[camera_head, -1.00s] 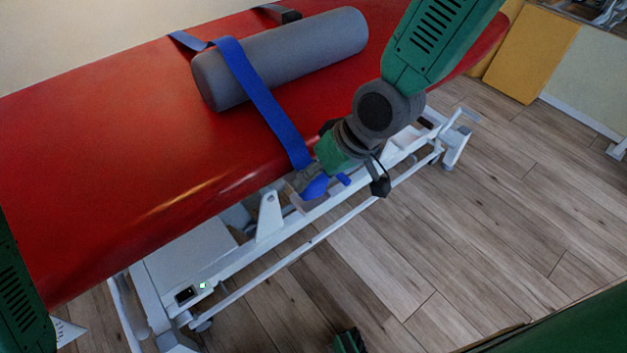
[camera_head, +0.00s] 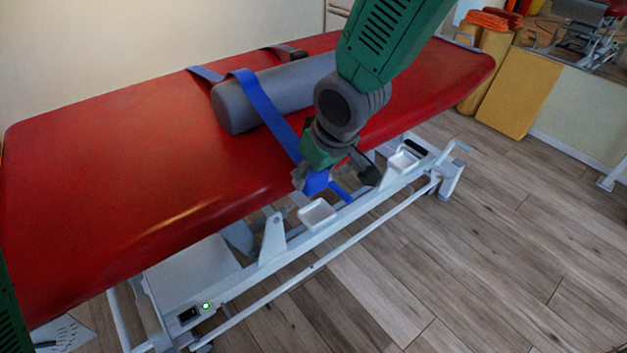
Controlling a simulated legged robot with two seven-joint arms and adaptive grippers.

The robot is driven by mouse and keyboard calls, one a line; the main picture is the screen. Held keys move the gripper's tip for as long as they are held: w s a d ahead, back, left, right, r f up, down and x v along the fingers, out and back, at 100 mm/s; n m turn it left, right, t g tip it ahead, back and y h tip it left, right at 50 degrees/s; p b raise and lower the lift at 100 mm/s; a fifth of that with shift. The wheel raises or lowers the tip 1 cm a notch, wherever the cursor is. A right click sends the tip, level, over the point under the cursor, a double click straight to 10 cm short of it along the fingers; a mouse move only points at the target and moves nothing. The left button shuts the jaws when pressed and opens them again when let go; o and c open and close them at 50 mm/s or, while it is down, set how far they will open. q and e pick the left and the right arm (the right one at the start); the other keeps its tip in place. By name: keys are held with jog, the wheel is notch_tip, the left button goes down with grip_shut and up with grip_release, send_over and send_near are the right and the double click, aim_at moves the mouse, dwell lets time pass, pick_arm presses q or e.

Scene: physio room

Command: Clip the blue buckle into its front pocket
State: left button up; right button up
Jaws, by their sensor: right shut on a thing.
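A blue strap (camera_head: 262,108) runs over the grey roller (camera_head: 285,91) on the red treatment table (camera_head: 130,170) and down its near side. My right gripper (camera_head: 306,184) is shut on the blue buckle (camera_head: 319,182) at the strap's lower end, just off the table's near edge. The gripper's fingers partly hide the buckle. A white open pocket (camera_head: 317,214) sits on the table's white frame just below the buckle, which looks apart from it. A second white pocket (camera_head: 403,161) is farther right on the frame.
A dark fitting (camera_head: 290,52) lies by the strap at the table's far side. A white rail (camera_head: 330,255) runs along the near side, low down. Yellow padded blocks (camera_head: 519,92) stand at the back right. The wood floor (camera_head: 480,260) in front is clear.

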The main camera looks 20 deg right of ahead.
aim_at(319, 192)
jog(key=shift+d+f, duration=0.3)
jog(key=shift+f, duration=0.05)
jog(key=d+f+b, duration=0.1)
jog(key=f+b, duration=0.1)
jog(key=shift+d+f+b, duration=0.15)
jog(key=shift+b, duration=0.15)
jog(key=f+b, duration=0.1)
jog(key=a+f+b, duration=0.1)
jog(key=f+b, duration=0.1)
jog(key=shift+a, duration=0.3)
jog(key=shift+f+b, duration=0.3)
jog(key=shift+f, duration=0.1)
jog(key=shift+d+f, duration=0.1)
jog(key=shift+f, duration=0.25)
jog(key=shift+d+f+b, duration=0.35)
jog(key=shift+d+f, duration=0.15)
jog(key=shift+f, duration=0.05)
pick_arm(q)
notch_tip(319, 192, down, 7)
jog(key=shift+d, duration=0.3)
pick_arm(e)
jog(key=shift+a+r, duration=0.1)
jog(key=shift+a, duration=0.35)
